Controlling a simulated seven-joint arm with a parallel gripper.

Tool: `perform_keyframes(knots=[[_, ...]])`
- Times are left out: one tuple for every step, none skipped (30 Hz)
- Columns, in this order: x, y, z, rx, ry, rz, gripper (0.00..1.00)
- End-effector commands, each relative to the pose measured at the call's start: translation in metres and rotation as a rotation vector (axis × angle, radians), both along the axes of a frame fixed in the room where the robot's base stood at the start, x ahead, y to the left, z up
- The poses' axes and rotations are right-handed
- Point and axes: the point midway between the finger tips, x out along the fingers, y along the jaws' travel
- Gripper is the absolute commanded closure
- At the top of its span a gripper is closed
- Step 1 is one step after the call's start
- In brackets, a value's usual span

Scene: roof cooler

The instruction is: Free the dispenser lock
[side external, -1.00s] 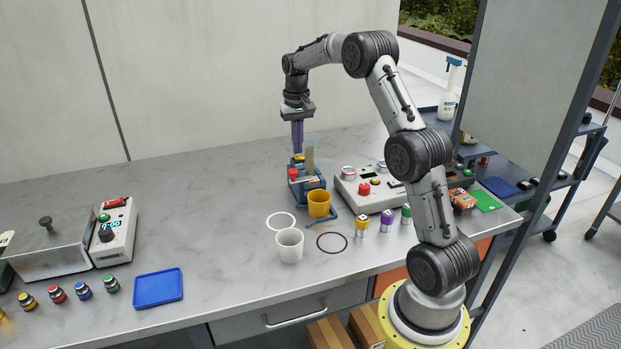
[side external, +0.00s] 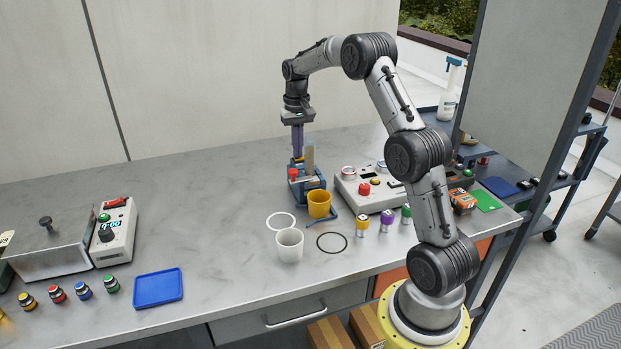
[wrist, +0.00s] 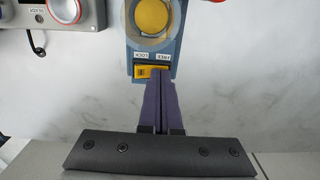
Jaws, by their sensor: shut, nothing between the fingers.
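The blue dispenser (side external: 305,188) stands on the bench, with a clear upright tube and an orange cup (side external: 319,204) in front of it. In the wrist view the dispenser (wrist: 173,60) shows a yellow lock switch (wrist: 152,71) in a slot on its end, below two small labels that read LOCK, left, and FREE, right, upside down. My gripper (side external: 298,158) points down over the back of the dispenser. Its purple fingers are shut and empty. In the wrist view the fingertips (wrist: 163,82) are right at the switch; whether they touch it I cannot tell.
A white cup (side external: 289,245) and ring marks lie in front of the dispenser. A grey control box (side external: 372,192) stands close to its right, with several small jars in front. A blue tray (side external: 158,288) lies at left. The bench left of the dispenser is clear.

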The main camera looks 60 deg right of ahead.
Motion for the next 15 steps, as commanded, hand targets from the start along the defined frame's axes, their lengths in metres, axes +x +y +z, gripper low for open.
perform_keyframes(knots=[[0.0, 0.0, 0.001, 0.0, 0.0, 0.0, 1.0], [0.0, 0.0, 0.002, -0.001, -0.001, 0.0, 1.0], [0.0, 0.0, 0.004, -0.001, -0.001, 0.0, 1.0], [0.0, 0.0, 0.005, -0.001, -0.001, 0.0, 1.0], [0.0, 0.0, 0.007, -0.001, -0.001, 0.0, 1.0], [0.0, 0.0, 0.011, -0.001, -0.001, 0.0, 1.0], [0.0, 0.0, 0.013, -0.001, -0.001, 0.0, 1.0], [0.0, 0.0, 0.015, -0.001, -0.001, 0.0, 1.0], [0.0, 0.0, 0.018, -0.001, -0.001, 0.0, 1.0], [0.0, 0.0, 0.021, -0.001, -0.003, 0.0, 1.0], [0.0, 0.0, 0.023, -0.001, -0.003, 0.0, 1.0], [0.0, 0.0, 0.026, -0.001, -0.003, 0.0, 1.0], [0.0, 0.0, 0.028, -0.001, -0.002, 0.0, 1.0], [0.0, 0.0, 0.03, -0.001, -0.001, 0.0, 1.0], [0.0, 0.0, 0.033, -0.001, -0.002, 0.0, 1.0]])
